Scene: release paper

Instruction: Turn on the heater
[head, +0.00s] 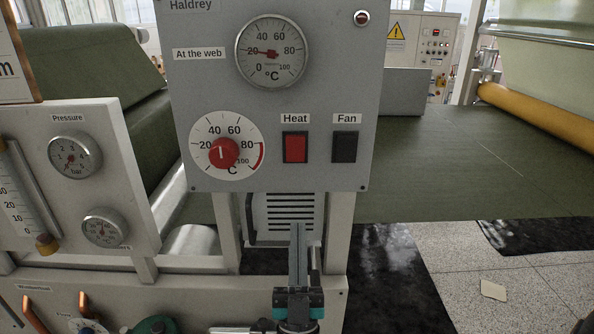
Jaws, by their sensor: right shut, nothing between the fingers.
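The grey "Haldrey" heater control panel (310,90) fills the upper middle of the head view. It carries a red "Heat" rocker switch (295,147) and a black "Fan" rocker switch (344,147). Left of them is a red temperature knob (223,152) on a white dial. Above is a round "At the web" thermometer (272,52), its needle near 20. A small red lamp (361,18) sits at the top right. My right gripper (297,228) points up below the panel, its fingers shut and empty, under the Heat switch and apart from it. My left gripper is not visible.
A panel with a "Pressure" gauge (75,157) stands at the left, with copper-coloured handles (85,305) below it. A green web (465,165) runs behind to the right. A yellow roller (540,118) and a warning-signed cabinet (425,45) are farther back.

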